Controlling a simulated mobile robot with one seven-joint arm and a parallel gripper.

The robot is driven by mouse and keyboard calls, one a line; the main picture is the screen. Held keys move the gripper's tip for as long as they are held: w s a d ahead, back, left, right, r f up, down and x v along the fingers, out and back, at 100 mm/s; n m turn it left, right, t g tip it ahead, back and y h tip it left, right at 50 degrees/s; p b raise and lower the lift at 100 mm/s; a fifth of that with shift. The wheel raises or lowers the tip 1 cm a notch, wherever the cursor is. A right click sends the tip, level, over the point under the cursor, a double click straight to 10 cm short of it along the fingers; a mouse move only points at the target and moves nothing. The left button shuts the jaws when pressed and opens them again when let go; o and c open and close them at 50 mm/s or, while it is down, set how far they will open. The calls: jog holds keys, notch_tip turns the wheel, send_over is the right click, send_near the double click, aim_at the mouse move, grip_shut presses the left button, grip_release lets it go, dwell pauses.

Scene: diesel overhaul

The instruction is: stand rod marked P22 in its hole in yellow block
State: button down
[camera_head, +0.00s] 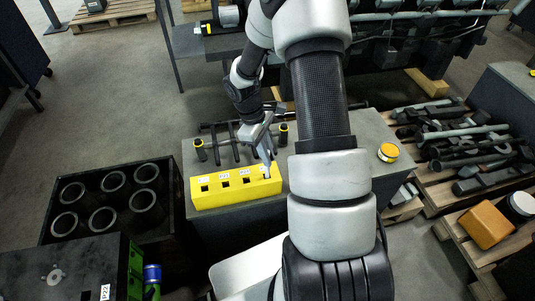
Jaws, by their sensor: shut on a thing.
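The yellow block (236,194) lies along the front edge of the grey bench. Square dark holes show in its top, with small white labels behind them that are too small to read surely. My gripper (267,160) points down over the block's right end and is shut on a thin rod (267,173), of which only a small pale part shows. The rod's lower end is at or just above the rightmost hole; I cannot tell whether it is inside. Its marking is not readable.
Dark rods and yellow-banded cylinders (199,150) stand or lie behind the block on the grey bench (352,147). A yellow round cap (388,152) sits at right. A black crate of cylinder sleeves (68,224) is at left. A dark box bears a P22 tag (105,292).

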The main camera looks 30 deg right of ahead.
jog(key=shift+f+b, duration=1.85)
jog(key=shift+f, duration=0.95)
jog(key=c, duration=1.7)
grip_release()
jog(key=p+v, duration=0.3)
jog(key=v, duration=1.4)
jog(key=shift+a+r, duration=0.1)
jog(key=shift+r, duration=0.1)
